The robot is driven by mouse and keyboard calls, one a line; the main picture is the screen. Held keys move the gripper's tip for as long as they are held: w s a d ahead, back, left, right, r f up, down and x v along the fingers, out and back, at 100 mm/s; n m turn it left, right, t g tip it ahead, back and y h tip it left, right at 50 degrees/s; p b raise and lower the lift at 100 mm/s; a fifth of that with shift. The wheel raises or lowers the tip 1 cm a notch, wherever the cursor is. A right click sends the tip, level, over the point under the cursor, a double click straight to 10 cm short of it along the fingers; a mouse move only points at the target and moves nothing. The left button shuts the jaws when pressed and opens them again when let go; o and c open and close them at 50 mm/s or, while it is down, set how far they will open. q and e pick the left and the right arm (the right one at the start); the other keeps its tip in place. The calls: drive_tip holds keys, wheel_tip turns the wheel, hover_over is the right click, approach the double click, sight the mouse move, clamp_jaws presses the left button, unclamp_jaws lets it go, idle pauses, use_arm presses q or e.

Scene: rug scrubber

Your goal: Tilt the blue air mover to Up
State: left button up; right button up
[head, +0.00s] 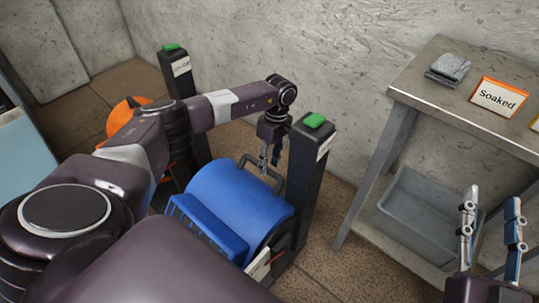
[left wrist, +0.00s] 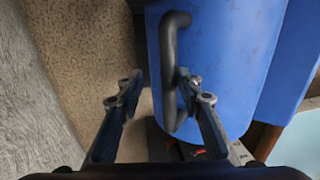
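The blue air mover (head: 235,199) stands on the floor between dark posts with green tops. Its dark looped handle (head: 262,170) sticks out at the back; the handle also shows in the left wrist view (left wrist: 169,75). My left gripper (head: 270,160) is at the handle, pointing down. In the left wrist view my left gripper (left wrist: 160,85) has its fingers apart, with the handle between them, close to the right finger; I cannot tell whether they touch. A pale label (head: 259,267) on the mover's near end is too small to read. My right gripper (head: 490,205) is open and empty at the right.
The right post (head: 305,185) stands close beside my left gripper, with the wall behind. A metal table (head: 435,85) at the right holds a folded grey cloth (head: 449,68) and a "Soaked" card (head: 499,97). A grey bin (head: 425,215) sits on its lower shelf. Something orange (head: 122,113) is behind my left arm.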

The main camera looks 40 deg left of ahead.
use_arm(q)
wheel_tip(320, 180, up, 12)
drive_tip(key=w, duration=0.2)
drive_tip(key=shift+f, duration=0.2)
drive_tip(key=shift+s+f, duration=0.1)
drive_tip(key=shift+s, duration=0.05)
idle(0.3)
